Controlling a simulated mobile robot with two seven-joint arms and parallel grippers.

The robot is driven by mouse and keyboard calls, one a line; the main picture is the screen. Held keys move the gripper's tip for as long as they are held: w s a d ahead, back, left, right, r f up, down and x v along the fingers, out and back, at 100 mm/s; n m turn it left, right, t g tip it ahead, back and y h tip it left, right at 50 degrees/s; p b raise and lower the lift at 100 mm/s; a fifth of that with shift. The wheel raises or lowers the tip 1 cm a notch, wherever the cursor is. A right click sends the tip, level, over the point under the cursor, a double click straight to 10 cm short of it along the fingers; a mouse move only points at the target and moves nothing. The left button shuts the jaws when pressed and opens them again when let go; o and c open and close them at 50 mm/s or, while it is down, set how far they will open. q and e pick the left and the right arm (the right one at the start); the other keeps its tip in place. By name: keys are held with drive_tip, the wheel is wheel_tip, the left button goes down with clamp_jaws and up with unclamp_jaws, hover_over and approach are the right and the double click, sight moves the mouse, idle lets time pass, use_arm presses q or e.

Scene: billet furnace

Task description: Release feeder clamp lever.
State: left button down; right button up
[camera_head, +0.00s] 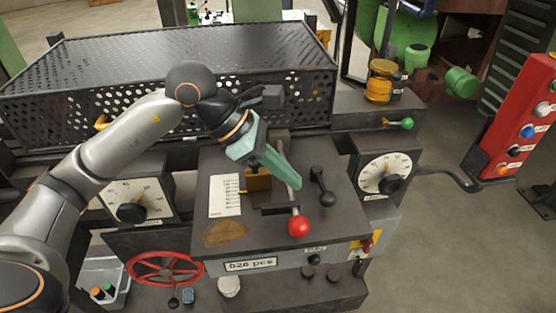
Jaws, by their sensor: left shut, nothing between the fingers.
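My left gripper (291,180) reaches over the machine's dark top plate from the upper left. Its green fingers are shut and empty, pointing down and to the right. A lever with a red ball knob (298,226) rises from a slot in the plate. Its metal rod passes beside or behind my fingertips, and I cannot tell whether they touch. A short black lever (322,186) stands just right of it. No label shows which lever is the feeder clamp lever. My right gripper is out of view.
A perforated metal guard box (170,70) stands behind the plate. Dials flank it at left (135,200) and right (385,175). A red handwheel (165,268) is at the lower left.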

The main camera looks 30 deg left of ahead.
sight(322, 185)
use_arm(q)
drive_tip(key=shift+x, duration=2.35)
